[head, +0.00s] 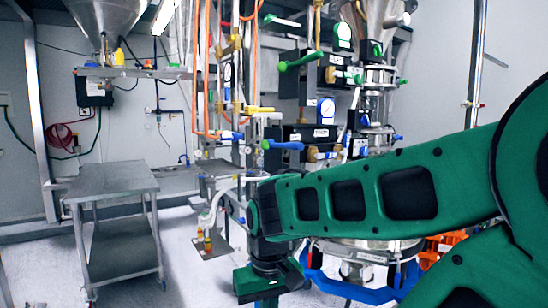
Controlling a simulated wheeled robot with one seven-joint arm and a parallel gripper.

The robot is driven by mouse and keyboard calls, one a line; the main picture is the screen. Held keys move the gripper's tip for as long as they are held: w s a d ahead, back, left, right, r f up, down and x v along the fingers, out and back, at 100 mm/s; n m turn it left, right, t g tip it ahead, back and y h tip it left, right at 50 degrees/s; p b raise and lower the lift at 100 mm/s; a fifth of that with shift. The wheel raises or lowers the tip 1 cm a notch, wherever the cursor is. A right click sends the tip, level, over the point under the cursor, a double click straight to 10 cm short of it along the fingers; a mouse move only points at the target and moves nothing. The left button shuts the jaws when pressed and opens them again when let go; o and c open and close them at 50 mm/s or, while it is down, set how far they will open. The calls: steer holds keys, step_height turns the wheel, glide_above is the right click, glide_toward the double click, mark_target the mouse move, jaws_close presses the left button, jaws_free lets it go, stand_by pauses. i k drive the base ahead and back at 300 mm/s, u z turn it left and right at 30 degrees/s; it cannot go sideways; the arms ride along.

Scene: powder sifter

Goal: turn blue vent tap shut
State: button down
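A blue lever handle (283,145) sticks out to the left of a black valve box on the pipework in the middle. A smaller blue handle (231,135) sits on the pipes to its left, and a small blue fitting (397,138) shows to its right. I cannot tell which of these is the vent tap, or whether it is open or shut. My green arm reaches across from the right below the blue lever, apart from it in the picture, and bends down near the bottom middle. My gripper's fingers do not show.
Green lever handles (300,61) and a yellow handle (259,110) are close to the blue ones. Orange hoses (208,70) hang beside the pipes. A steel table (112,181) stands at left under a hopper (106,18). A blue ring (350,289) is partly behind my arm.

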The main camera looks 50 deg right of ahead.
mark_target(347, 137)
steer(key=z, duration=1.9)
